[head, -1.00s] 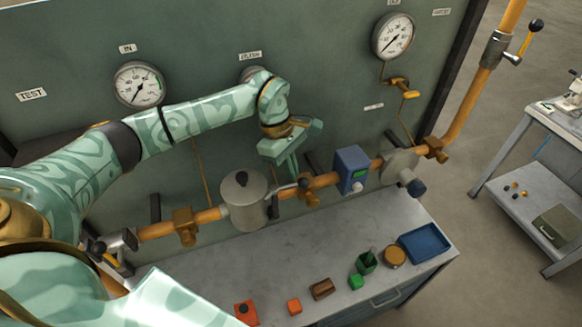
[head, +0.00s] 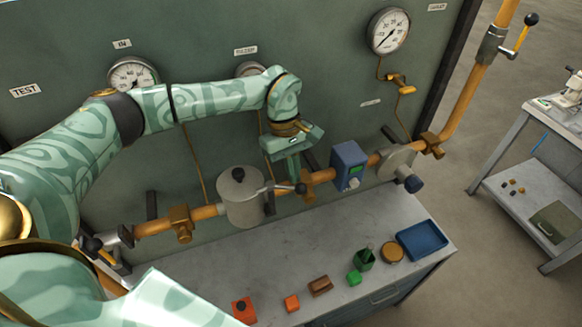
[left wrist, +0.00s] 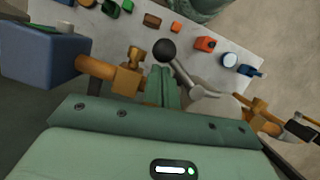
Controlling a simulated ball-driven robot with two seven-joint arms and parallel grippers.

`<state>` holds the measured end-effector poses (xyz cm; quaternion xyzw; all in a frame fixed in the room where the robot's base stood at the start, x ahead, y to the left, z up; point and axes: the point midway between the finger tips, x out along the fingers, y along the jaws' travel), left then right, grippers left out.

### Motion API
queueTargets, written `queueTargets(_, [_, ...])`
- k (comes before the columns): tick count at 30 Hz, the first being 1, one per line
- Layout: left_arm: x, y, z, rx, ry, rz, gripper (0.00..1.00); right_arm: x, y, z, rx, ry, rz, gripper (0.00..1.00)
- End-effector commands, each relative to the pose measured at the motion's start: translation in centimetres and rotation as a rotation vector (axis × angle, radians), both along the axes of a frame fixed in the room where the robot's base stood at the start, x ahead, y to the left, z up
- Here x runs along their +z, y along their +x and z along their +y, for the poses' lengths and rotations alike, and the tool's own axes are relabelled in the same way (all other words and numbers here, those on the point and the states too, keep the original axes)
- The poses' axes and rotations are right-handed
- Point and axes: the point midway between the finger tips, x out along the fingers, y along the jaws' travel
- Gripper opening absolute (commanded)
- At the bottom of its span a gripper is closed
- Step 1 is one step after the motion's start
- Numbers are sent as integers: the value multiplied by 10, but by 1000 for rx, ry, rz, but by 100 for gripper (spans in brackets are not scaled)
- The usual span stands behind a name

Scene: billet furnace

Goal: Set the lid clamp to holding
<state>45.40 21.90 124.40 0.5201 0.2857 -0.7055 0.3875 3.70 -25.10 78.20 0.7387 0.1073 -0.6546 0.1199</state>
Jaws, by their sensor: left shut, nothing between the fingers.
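The lid clamp is a thin metal lever (head: 280,187) with a black ball knob (head: 301,188), at the right side of a grey lidded canister (head: 240,205) set in the orange pipe. The lever points right, along the pipe. My left gripper (head: 294,174) is shut and empty, pointing down just above and behind the knob. In the left wrist view the knob (left wrist: 164,50) shows just beyond the shut fingertips, and the lever (left wrist: 192,83) runs right from it. Whether the fingers touch the knob, I cannot tell. My right gripper is not in view.
A blue meter box (head: 349,165) and a round grey flange (head: 397,164) sit on the pipe to the right. A grey bench (head: 215,270) below carries small coloured blocks, a green open box (head: 365,260) and a blue tray (head: 422,240). A gauge panel (head: 330,60) stands behind.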

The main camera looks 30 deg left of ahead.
Motion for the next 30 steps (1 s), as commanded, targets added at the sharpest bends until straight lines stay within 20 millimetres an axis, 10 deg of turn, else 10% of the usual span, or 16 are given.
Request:
queueTargets(13, [1,-20,-14,-423,0,1,0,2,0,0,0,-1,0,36])
queueTargets(30, [0,-39,-18,-421,-1,2,0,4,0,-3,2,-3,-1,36])
